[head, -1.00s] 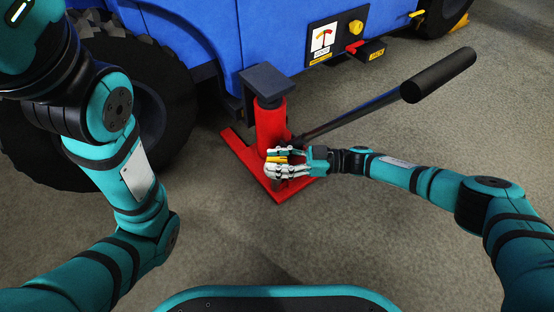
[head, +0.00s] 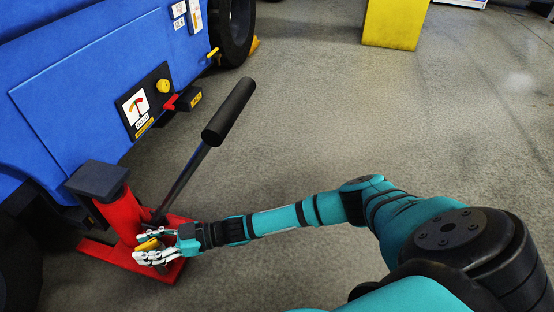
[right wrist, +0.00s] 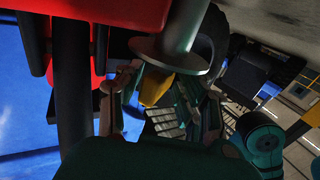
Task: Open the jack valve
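The red jack (head: 118,215) stands on the floor against the blue vehicle, its dark top pad (head: 97,180) under the vehicle's edge. A small yellow part, which looks like the jack valve (head: 150,244), is low on the jack. My right gripper (head: 140,247) is at it, with pale fingers on both sides. In the right wrist view, the yellow valve (right wrist: 155,88) shows between the fingers, below a round grey collar. Whether the fingers press on it is too dark to tell. My left gripper is out of view.
The jack's long handle (head: 230,112) slants up to the right above my right forearm. A panel with a gauge (head: 136,106), a yellow knob and a red lever is on the vehicle (head: 70,75). A yellow block (head: 394,24) stands farther back. The middle floor is clear.

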